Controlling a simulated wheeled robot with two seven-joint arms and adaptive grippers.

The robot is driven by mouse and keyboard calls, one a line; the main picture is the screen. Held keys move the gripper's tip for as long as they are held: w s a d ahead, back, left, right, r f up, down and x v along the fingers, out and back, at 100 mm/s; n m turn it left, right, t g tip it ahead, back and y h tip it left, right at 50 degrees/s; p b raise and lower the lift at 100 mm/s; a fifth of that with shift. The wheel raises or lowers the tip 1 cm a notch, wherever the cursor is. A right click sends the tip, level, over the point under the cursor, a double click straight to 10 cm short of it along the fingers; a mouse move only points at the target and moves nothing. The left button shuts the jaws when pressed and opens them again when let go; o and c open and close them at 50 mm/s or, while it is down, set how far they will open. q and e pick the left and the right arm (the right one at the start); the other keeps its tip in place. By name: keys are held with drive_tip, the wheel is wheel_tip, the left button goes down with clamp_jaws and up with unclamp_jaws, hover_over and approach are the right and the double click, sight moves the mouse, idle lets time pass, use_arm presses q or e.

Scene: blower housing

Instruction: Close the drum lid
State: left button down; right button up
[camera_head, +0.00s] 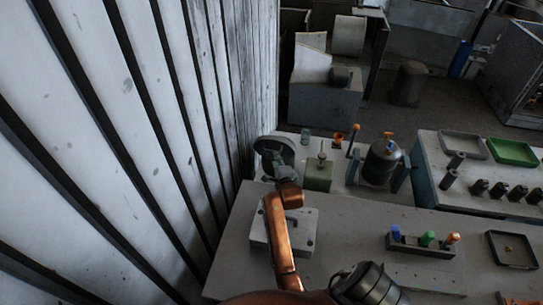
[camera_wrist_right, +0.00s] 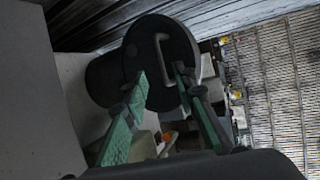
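The drum lid (camera_head: 270,149) is a dark round disc at the far left end of the bench, beside the ribbed wall. In the right wrist view the lid (camera_wrist_right: 148,42) faces the camera and carries a pale bar handle (camera_wrist_right: 159,58). The dark drum body (camera_wrist_right: 103,78) shows behind its left edge. My right gripper (camera_head: 284,174) is in front of the lid. In its wrist view the green-padded fingers (camera_wrist_right: 161,74) are apart, with the handle's lower end between them. My left gripper is not in view.
The ribbed wall (camera_head: 150,120) stands close at left. Right of the lid are a green-grey box (camera_head: 318,174) and a dark cylinder in a teal stand (camera_head: 380,162). A white box (camera_head: 300,238) lies below my right arm. A rack with coloured pieces (camera_head: 420,243) is at right.

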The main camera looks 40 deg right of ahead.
drive_tip(key=x, duration=0.7)
drive_tip(key=shift+d, duration=0.2)
drive_tip(key=shift+s, duration=0.1)
drive_tip(key=shift+c, duration=0.7)
clamp_jaws()
drive_tip(key=shift+f, duration=0.1)
